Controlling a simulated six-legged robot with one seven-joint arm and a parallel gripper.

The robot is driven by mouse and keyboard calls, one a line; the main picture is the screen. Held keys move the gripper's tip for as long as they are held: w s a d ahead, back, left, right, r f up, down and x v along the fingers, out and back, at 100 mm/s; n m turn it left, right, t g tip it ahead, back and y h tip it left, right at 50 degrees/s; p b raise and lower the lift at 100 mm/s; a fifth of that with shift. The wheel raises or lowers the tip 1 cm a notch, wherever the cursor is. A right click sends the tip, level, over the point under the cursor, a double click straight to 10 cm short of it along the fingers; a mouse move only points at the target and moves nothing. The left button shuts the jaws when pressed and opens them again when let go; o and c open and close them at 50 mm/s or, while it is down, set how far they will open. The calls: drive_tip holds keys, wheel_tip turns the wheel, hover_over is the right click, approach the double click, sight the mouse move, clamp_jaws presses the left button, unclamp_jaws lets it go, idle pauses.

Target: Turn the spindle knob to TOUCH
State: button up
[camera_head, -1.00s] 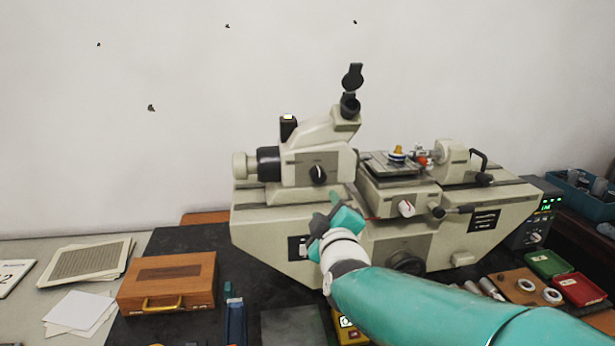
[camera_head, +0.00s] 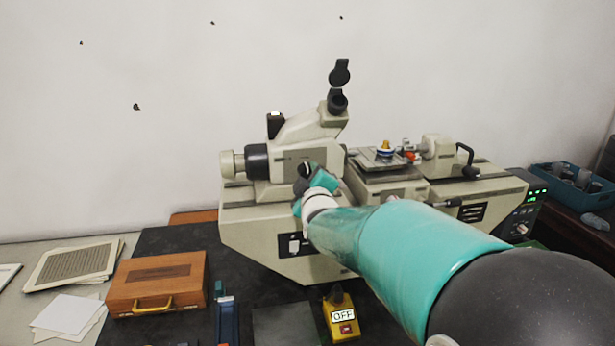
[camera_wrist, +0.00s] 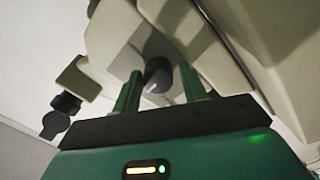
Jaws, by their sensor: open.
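In the wrist view a dark round knob (camera_wrist: 158,76) with a pale pointer mark sits on the machine's cream housing. My gripper (camera_wrist: 160,70) is open, with one green finger on each side of the knob as seen from the wrist. I cannot tell whether the fingers touch it or how deep they reach. In the head view my gripper (camera_head: 307,172) is at the front of the machine's upper head (camera_head: 325,157), and it largely hides the knob. No TOUCH marking is readable, so the knob's setting cannot be told.
The cream measuring machine (camera_head: 245,228) fills the middle, with a stage (camera_head: 375,165) to the right of my gripper. A yellow box labelled OFF (camera_head: 341,315), a wooden case (camera_head: 155,284) and papers (camera_head: 70,264) lie in front and left. A blue bin (camera_head: 575,190) stands right.

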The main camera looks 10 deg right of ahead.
drive_tip(key=shift+w+r, duration=0.1)
drive_tip(key=shift+r, duration=0.1)
drive_tip(key=shift+w+f, duration=0.1)
drive_tip(key=shift+w, duration=0.15)
drive_tip(key=shift+s, duration=0.2)
drive_tip(key=shift+c, duration=0.4)
drive_tip(key=c, duration=0.6)
